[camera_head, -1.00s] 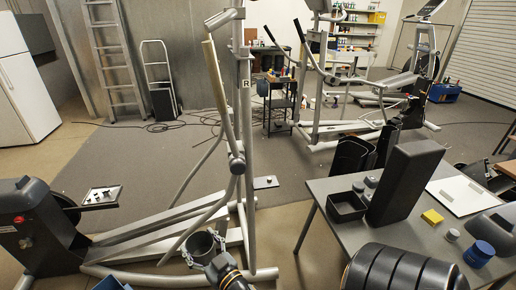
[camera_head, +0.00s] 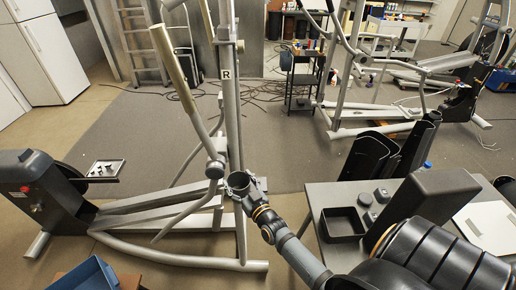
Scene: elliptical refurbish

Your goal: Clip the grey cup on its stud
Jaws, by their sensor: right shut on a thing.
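The grey cup (camera_head: 238,180) is dark, round and open at the top, and it stands roughly upright. My right gripper (camera_head: 250,189) is shut on the cup's right side. The cup is at the upright post (camera_head: 232,130) of the near elliptical, just below and right of the pivot joint (camera_head: 214,168) of its swing arm. I cannot tell whether the cup touches the post. The stud cannot be made out; the cup and gripper may hide it. My left gripper is not in view.
The elliptical's rails (camera_head: 165,212) run left to its drive housing (camera_head: 40,195). A blue bin (camera_head: 88,276) is at the bottom left. A table (camera_head: 322,192) with a black tray (camera_head: 343,224) and a dark padded block (camera_head: 430,205) stands at the right.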

